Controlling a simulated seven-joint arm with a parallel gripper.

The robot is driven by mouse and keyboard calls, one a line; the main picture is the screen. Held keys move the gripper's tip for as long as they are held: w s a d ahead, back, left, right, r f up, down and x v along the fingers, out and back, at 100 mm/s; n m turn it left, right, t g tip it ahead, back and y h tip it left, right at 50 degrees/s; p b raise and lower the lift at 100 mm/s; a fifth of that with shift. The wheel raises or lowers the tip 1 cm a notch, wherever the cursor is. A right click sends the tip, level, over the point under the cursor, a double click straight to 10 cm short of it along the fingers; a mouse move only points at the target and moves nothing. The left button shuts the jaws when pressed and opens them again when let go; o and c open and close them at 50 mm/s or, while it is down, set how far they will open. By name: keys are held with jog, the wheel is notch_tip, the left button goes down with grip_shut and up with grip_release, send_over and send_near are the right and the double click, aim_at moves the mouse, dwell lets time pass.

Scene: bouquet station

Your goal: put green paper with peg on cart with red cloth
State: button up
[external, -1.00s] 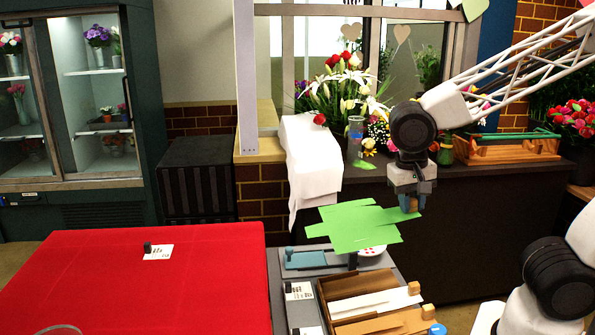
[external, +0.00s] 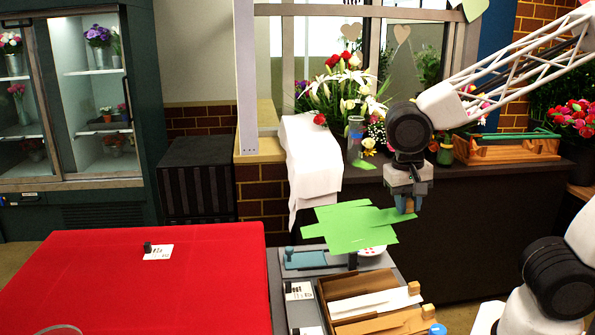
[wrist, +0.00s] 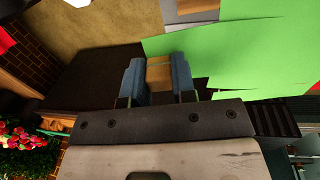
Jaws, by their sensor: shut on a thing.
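My gripper (external: 406,203) is shut on a tan wooden peg (wrist: 159,72) at the edge of the green paper (external: 348,227). In the wrist view the peg sits between the two blue fingers, and the green paper (wrist: 230,58) spreads out beyond it. In the external view the paper hangs in the air, left of the gripper and above the grey side table. The red cloth (external: 190,285) covers the cart at the lower left, apart from the paper. A small dark block and a white card (external: 158,252) lie on the cloth.
The grey side table (external: 275,268) holds a brown box (external: 345,285) with sheets and wooden pegs, a teal tool (external: 304,259) and a white dish with red spots (external: 372,250). A counter with flowers (external: 345,95) and a white cloth (external: 310,160) stands behind. Most of the red cloth is clear.

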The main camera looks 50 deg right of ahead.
jog(key=w+a+f, duration=0.2)
jog(key=w+a, duration=0.1)
jog(key=a, duration=0.6)
jog(key=w+a+f, duration=0.3)
jog(key=a, duration=0.7)
jog(key=w+a+f+t+y, duration=0.1)
jog(key=w+a+f, duration=0.1)
jog(key=a, duration=0.8)
jog(key=shift+w+a+f, duration=0.25)
jog(key=shift+w+f, duration=0.1)
jog(key=shift+w, duration=0.45)
jog(key=shift+w+a, duration=0.1)
send_over(219, 307)
jog(key=shift+f, duration=0.7)
jog(key=shift+f, duration=1.8)
